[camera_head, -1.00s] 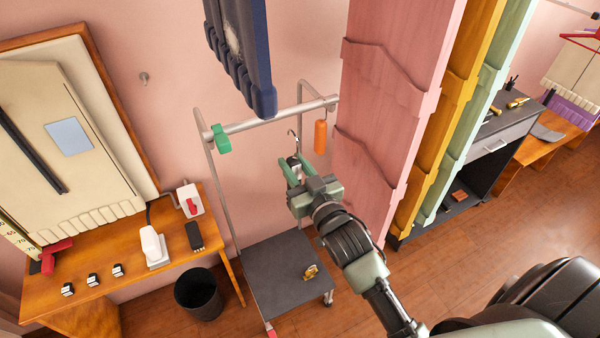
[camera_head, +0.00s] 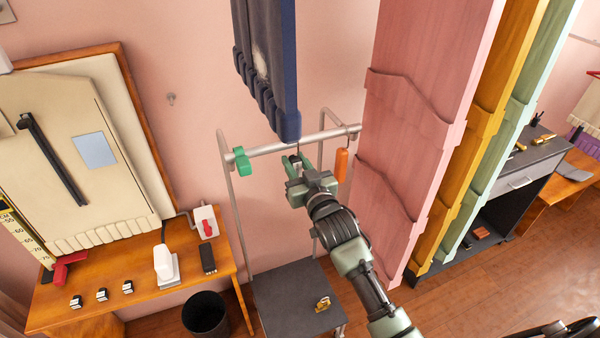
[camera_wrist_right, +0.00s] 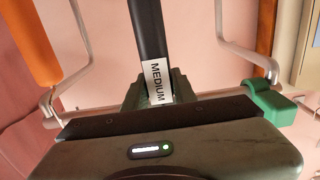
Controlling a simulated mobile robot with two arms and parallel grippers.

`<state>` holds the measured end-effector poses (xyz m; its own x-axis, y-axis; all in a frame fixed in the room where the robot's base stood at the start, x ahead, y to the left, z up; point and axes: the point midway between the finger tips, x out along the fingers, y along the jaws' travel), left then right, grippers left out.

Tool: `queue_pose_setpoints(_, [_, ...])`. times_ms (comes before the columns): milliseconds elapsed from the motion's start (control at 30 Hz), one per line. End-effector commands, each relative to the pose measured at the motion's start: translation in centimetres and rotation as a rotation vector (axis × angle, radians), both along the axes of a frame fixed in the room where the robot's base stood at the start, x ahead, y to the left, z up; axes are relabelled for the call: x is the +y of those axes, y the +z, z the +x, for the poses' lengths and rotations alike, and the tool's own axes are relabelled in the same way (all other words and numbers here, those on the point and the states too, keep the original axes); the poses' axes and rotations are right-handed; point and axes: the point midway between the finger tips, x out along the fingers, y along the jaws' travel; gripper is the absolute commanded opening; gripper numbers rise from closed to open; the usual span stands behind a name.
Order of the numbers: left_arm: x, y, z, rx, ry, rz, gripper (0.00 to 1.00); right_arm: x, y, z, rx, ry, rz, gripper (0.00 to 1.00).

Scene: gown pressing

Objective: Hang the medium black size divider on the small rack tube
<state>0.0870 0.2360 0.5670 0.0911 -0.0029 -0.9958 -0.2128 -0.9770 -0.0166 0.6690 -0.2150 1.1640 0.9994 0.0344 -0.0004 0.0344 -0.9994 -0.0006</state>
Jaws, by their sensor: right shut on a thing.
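The medium black size divider (camera_wrist_right: 148,35) is a black strip with a white label reading MEDIUM, and its lower end is between the jaws of my right gripper (camera_wrist_right: 150,90). In the head view my right gripper (camera_head: 296,162) is just below the small rack tube (camera_head: 325,136), between the green and orange dividers. A thin hook top shows above the jaws, close to the tube; I cannot tell whether it touches. The rest of the black divider is hidden there by the gripper.
A green divider (camera_head: 242,160) hangs at the tube's left end, and an orange divider (camera_head: 341,164) at its right end. A dark blue garment (camera_head: 270,65) hangs in front above the tube. Pink panels (camera_head: 410,120) stand close on the right. The rack's dark shelf (camera_head: 285,290) is below.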

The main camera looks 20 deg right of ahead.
Motion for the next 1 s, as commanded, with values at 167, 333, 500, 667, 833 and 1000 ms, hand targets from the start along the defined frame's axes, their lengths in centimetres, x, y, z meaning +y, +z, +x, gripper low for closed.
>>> queue_pose_setpoints(167, [0.0, -0.8, 0.0, 0.000, 0.000, 0.000, 0.49, 0.1, -0.1, 2.1, -0.002, 0.000, 0.000, 0.00])
queue_pose_setpoints(333, [0.0, -1.9, 0.0, 0.000, 0.000, 0.000, 0.49, 0.1, -1.7, 2.4, 0.002, 0.000, 0.000, 0.00])
queue_pose_setpoints(500, [0.0, -2.6, 0.0, -0.001, 0.000, 0.000, 0.49, 0.1, -2.7, 2.4, 0.000, 0.000, 0.000, 0.00])
queue_pose_setpoints(667, [0.0, -2.8, 0.0, -0.001, 0.000, 0.000, 0.49, 0.1, -3.2, 2.4, -0.001, 0.000, 0.000, 0.00])
queue_pose_setpoints(833, [0.0, -2.8, 0.0, -0.001, 0.000, 0.000, 0.49, 0.1, -3.2, 2.4, 0.000, 0.000, 0.000, 0.00])
queue_pose_setpoints(1000, [-0.1, -2.8, 0.0, -0.001, 0.000, -0.001, 0.49, 0.1, -3.2, 2.4, 0.000, 0.000, 0.000, 0.00])
